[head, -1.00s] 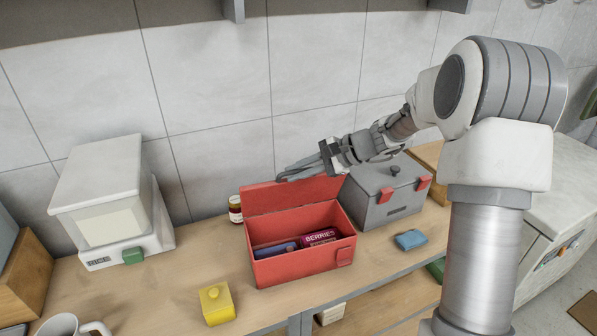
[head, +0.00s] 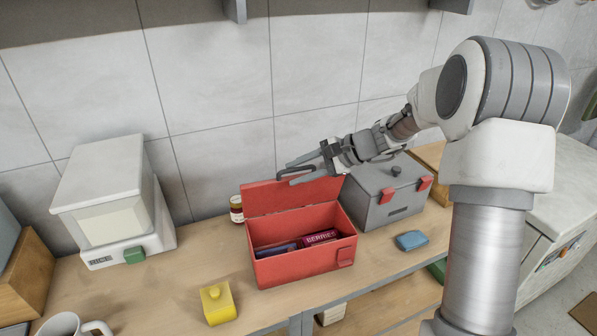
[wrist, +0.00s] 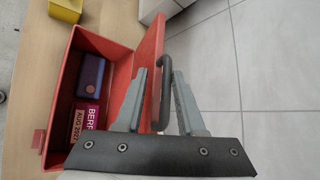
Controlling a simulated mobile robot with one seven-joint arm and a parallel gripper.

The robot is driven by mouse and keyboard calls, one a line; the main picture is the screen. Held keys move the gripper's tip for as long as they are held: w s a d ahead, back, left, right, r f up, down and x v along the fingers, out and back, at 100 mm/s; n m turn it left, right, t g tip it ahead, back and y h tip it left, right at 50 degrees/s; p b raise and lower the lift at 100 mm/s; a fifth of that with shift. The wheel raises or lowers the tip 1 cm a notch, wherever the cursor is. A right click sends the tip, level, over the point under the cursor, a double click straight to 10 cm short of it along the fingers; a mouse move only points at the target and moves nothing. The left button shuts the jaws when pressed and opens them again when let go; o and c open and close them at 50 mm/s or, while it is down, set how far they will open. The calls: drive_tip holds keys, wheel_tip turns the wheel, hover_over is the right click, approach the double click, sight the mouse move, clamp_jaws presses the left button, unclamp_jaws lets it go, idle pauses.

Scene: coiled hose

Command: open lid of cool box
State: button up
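The red cool box (head: 299,268) stands on the wooden counter with its front latch facing the room. Its lid (head: 285,197) is swung up and back, standing near upright at the rear edge; it also shows in the wrist view (wrist: 152,40). The dark lid handle (wrist: 165,90) sticks out from the lid's outer face. My gripper (head: 298,171) is behind and above the lid. In the wrist view its two fingers (wrist: 160,75) are spread apart, with the handle between them and a gap on the right side.
Inside the box lie a berries pack (head: 320,238) and a dark blue pack (head: 277,249). A grey box with red clasps (head: 383,198) stands to the right, a jar (head: 236,211) behind left, a yellow container (head: 217,303) in front, and a blue item (head: 411,240) front right. A tiled wall is behind.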

drive_tip(key=shift+d, duration=0.1)
drive_tip(key=b+v, duration=0.2)
drive_tip(key=v, duration=1.5)
drive_tip(key=shift+s+r, duration=0.15)
